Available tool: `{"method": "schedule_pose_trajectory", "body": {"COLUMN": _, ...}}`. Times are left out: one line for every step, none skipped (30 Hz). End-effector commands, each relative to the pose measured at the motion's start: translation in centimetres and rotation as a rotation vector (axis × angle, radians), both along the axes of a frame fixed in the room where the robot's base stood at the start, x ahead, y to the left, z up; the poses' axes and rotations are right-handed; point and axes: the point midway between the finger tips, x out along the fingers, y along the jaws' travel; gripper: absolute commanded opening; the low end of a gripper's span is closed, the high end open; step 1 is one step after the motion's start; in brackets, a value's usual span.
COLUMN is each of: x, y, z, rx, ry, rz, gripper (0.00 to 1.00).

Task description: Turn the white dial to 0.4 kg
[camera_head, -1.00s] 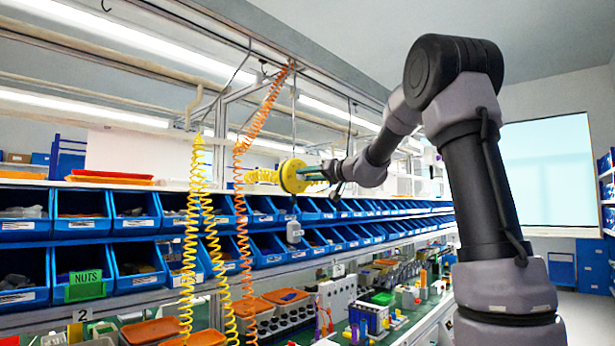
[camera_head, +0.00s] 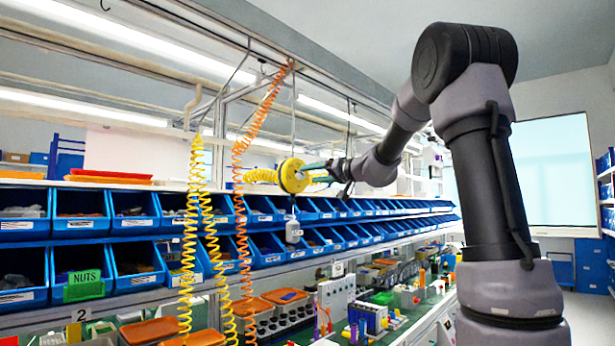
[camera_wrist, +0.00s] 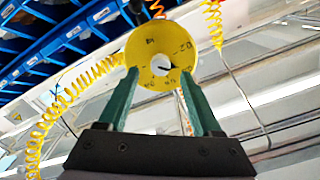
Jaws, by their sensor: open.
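The yellow disc-shaped scale (camera_head: 292,176) hangs in front of the blue bins in the head view. In the wrist view the yellow face (camera_wrist: 136,52) carries small dark figures around its rim, hard to read. The small white dial (camera_wrist: 160,66) sits at its centre, with a dark pointer directed right and slightly down. My gripper (camera_wrist: 158,73) is open, its two green fingers apart, one on each lower side of the dial, overlapping the face in the picture. Contact cannot be told. In the head view my gripper (camera_head: 318,173) is just right of the disc.
A grey weight (camera_head: 293,230) hangs below the disc. Yellow (camera_head: 190,230) and orange (camera_head: 241,190) coiled hoses hang to the left. Rows of blue bins (camera_head: 133,255) stand behind, above a cluttered green bench (camera_head: 385,300).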

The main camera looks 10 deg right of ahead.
Motion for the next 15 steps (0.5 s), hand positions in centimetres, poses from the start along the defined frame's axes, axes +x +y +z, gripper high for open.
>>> {"method": "schedule_pose_trajectory", "body": {"x": -0.9, "y": -0.8, "z": 0.1, "rx": 0.0, "ry": -0.001, "rz": -0.004, "gripper": 0.66}}
{"method": "schedule_pose_trajectory", "body": {"x": -1.5, "y": -1.2, "z": 0.1, "rx": -0.001, "ry": -0.001, "rz": -0.004, "gripper": 0.66}}
{"method": "schedule_pose_trajectory", "body": {"x": -2.1, "y": -1.6, "z": 0.1, "rx": 0.0, "ry": 0.0, "rz": -0.004, "gripper": 0.66}}
{"method": "schedule_pose_trajectory", "body": {"x": -2.6, "y": -2.0, "z": 0.1, "rx": 0.0, "ry": -0.001, "rz": -0.003, "gripper": 0.66}}
{"method": "schedule_pose_trajectory", "body": {"x": -3.1, "y": -2.3, "z": 0.1, "rx": 0.0, "ry": 0.0, "rz": -0.002, "gripper": 0.66}}
{"method": "schedule_pose_trajectory", "body": {"x": -3.7, "y": -2.8, "z": 0.0, "rx": 0.0, "ry": 0.0, "rz": -0.004, "gripper": 0.66}}
{"method": "schedule_pose_trajectory", "body": {"x": -4.1, "y": -3.1, "z": 0.0, "rx": 0.0, "ry": -0.001, "rz": -0.003, "gripper": 0.66}}
{"method": "schedule_pose_trajectory", "body": {"x": -4.5, "y": -3.3, "z": 0.0, "rx": 0.0, "ry": -0.001, "rz": -0.003, "gripper": 0.66}}
{"method": "schedule_pose_trajectory", "body": {"x": -4.9, "y": -3.6, "z": 0.0, "rx": -0.001, "ry": 0.0, "rz": -0.002, "gripper": 0.66}}
{"method": "schedule_pose_trajectory", "body": {"x": -5.2, "y": -3.8, "z": 0.0, "rx": 0.0, "ry": 0.0, "rz": -0.001, "gripper": 0.66}}
{"method": "schedule_pose_trajectory", "body": {"x": -5.5, "y": -4.0, "z": 0.0, "rx": 0.0, "ry": 0.0, "rz": -0.001, "gripper": 0.66}}
{"method": "schedule_pose_trajectory", "body": {"x": -5.8, "y": -4.2, "z": 0.0, "rx": 0.0, "ry": 0.0, "rz": -0.001, "gripper": 0.66}}
{"method": "schedule_pose_trajectory", "body": {"x": -5.9, "y": -4.3, "z": 0.0, "rx": 0.0, "ry": 0.0, "rz": -0.001, "gripper": 0.66}}
{"method": "schedule_pose_trajectory", "body": {"x": -6.0, "y": -4.4, "z": 0.0, "rx": -0.002, "ry": 0.001, "rz": 0.0, "gripper": 0.66}}
{"method": "schedule_pose_trajectory", "body": {"x": -6.2, "y": -4.5, "z": 0.0, "rx": -0.002, "ry": 0.001, "rz": 0.0, "gripper": 0.66}}
